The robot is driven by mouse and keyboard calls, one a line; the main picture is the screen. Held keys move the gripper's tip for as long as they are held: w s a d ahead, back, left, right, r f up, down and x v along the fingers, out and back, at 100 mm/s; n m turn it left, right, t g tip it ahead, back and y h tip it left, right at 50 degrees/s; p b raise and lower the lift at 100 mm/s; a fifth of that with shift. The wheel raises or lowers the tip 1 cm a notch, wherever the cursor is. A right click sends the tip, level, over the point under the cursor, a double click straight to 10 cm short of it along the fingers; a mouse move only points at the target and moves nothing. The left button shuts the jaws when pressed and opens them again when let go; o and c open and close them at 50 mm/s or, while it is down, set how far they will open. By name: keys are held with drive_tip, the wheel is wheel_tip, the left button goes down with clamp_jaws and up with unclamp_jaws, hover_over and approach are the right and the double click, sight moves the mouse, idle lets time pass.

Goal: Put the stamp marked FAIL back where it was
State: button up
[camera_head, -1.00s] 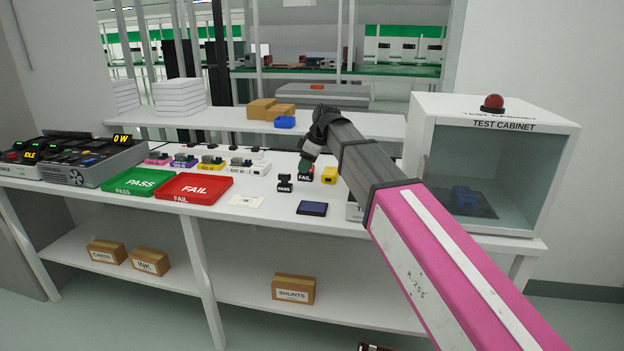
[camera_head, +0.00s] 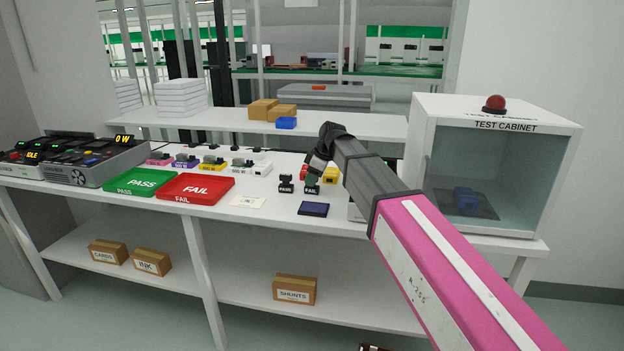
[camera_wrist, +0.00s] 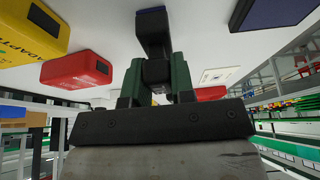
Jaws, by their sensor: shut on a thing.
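The black FAIL stamp (camera_head: 312,189) is in my gripper (camera_head: 314,177), whose green fingers are shut on its upper part. In the wrist view the gripper (camera_wrist: 154,82) holds the dark stamp (camera_wrist: 152,38) between the two fingers. The stamp looks upright, low over the white bench top; I cannot tell if its base touches. The PASS stamp (camera_head: 286,184) stands just left of it. The dark blue ink pad (camera_head: 314,209) lies just in front, and its edge shows in the wrist view (camera_wrist: 262,12).
A yellow block (camera_head: 332,175) and a red block (camera_head: 304,171) stand close behind my gripper. A paper card (camera_head: 248,201), the red FAIL tray (camera_head: 195,188) and the green PASS tray (camera_head: 140,182) lie left. The test cabinet (camera_head: 545,170) stands right.

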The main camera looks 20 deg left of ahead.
drive_tip(key=o, duration=0.8)
drive_tip(key=shift+f, duration=0.1)
drive_tip(key=shift+c, duration=0.2)
drive_tip(key=v, duration=1.2)
